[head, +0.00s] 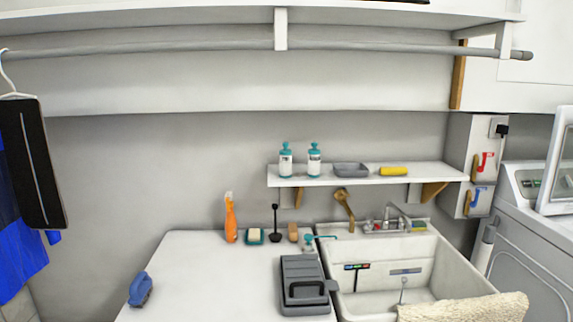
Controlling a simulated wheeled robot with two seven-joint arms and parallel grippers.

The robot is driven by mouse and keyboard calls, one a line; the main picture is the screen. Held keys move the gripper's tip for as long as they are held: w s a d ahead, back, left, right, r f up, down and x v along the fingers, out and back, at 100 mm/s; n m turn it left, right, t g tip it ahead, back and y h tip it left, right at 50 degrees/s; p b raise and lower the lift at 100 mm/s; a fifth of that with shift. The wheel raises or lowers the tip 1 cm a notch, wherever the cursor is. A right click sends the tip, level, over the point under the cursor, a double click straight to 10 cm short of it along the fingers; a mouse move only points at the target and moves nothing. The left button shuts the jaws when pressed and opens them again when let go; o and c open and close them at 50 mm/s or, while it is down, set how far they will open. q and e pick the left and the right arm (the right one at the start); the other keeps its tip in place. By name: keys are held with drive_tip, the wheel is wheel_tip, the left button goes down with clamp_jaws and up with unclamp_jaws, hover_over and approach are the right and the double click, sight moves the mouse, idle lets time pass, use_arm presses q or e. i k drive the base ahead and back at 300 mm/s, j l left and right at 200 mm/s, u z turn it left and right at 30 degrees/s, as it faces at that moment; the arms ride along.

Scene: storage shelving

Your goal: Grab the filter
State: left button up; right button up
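A dark grey, flat rectangular object with a handle-like part at its lower right, possibly the filter (303,270), lies on the white counter (205,285) just left of the sink. Nothing in view is plainly marked as a filter, so I cannot tell for sure. Neither of my grippers shows in the head view, and nothing is touching the grey object.
A white sink (450,277) has a towel (465,308) over its front edge. A blue brush (140,289), an orange spray bottle (231,220) and small cleaning items stand on the counter. A shelf (400,174) hangs above. The counter's left middle is clear.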

sight(285, 155)
drive_tip(key=i+j+z, duration=0.1)
drive_tip(key=i+j, duration=0.2)
drive_tip(key=i+j+z, duration=0.1)
drive_tip(key=i+j, duration=0.2)
drive_tip(key=j, duration=0.15)
drive_tip(key=i+j+z, duration=0.1)
drive_tip(key=i+j, duration=0.45)
drive_tip(key=j, duration=0.3)
drive_tip(key=z, duration=0.05)
